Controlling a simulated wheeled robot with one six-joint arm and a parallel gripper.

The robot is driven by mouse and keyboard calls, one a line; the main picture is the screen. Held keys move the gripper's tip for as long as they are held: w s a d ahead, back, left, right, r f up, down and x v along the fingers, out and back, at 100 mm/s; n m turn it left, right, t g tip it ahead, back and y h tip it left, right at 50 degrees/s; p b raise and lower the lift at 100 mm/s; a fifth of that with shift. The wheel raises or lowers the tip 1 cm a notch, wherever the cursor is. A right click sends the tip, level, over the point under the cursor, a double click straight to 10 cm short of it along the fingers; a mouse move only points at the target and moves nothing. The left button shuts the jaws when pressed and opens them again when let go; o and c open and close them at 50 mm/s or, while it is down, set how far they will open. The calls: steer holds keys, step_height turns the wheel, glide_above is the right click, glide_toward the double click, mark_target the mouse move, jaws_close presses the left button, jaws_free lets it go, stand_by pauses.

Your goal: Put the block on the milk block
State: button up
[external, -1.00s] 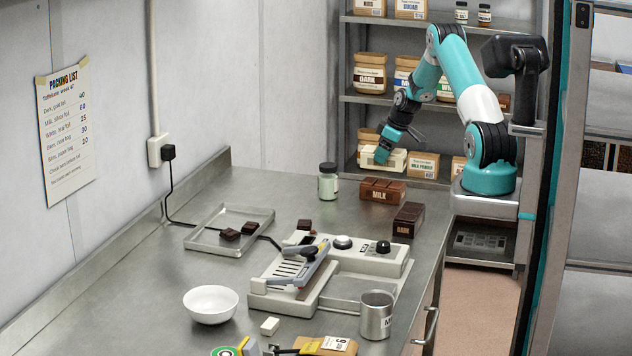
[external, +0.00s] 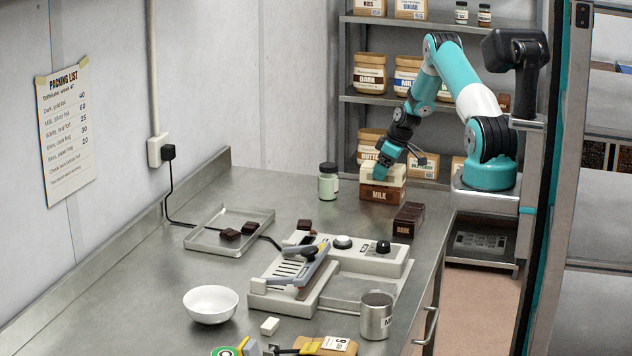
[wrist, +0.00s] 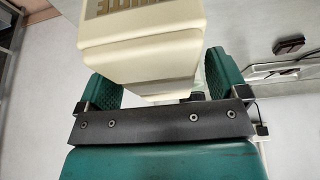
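The cream-white block (external: 396,175) is in my gripper (external: 381,170), directly above the brown milk block (external: 380,195), which stands on the steel bench with its MILK label facing out. The two blocks look lined up and touching, but I cannot tell whether the white block's weight rests on the milk block. In the wrist view the white block (wrist: 140,55), with part of its lettering showing, sits between the two teal fingers of my gripper (wrist: 160,80). The milk block is hidden there.
A green-white jar (external: 328,182) stands to the left. A grey cutting machine (external: 335,275), a tray (external: 215,246) and a metal cup (external: 377,316) are nearer. Shelves (external: 385,100) stand behind.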

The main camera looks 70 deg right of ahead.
steer(key=shift+r, duration=0.15)
steer(key=shift+r, duration=0.2)
steer(key=b+v, duration=0.3)
steer(key=v, duration=0.9)
steer(key=w+a+r+n+y, duration=0.1)
steer(key=w+a+r, duration=0.25)
steer(key=a, duration=0.45)
steer(key=w+a+r+n+y, duration=0.1)
steer(key=w+a+r, duration=0.1)
steer(key=w+a, duration=0.5)
steer(key=s+a+r+n+g, duration=0.1)
steer(key=a+r, duration=0.1)
steer(key=a, duration=0.7)
steer(key=s+a+r, duration=0.1)
steer(key=a+r, duration=0.2)
steer(key=a, duration=0.7)
steer(key=s+a+r+n+g+y, duration=0.1)
steer(key=s+a, duration=0.3)
steer(key=a, duration=0.3)
steer(key=s+a+r+n+g+y, duration=0.1)
steer(key=s+a, duration=0.3)
steer(key=a, duration=0.4)
steer(key=s+a+n, duration=0.1)
steer(key=s+a, duration=0.3)
steer(key=s, duration=0.3)
steer(key=s+a+n+g, duration=0.1)
steer(key=s+a, duration=0.3)
steer(key=s, duration=0.3)
steer(key=shift+a+r, duration=0.25)
steer(key=shift+r, duration=0.1)
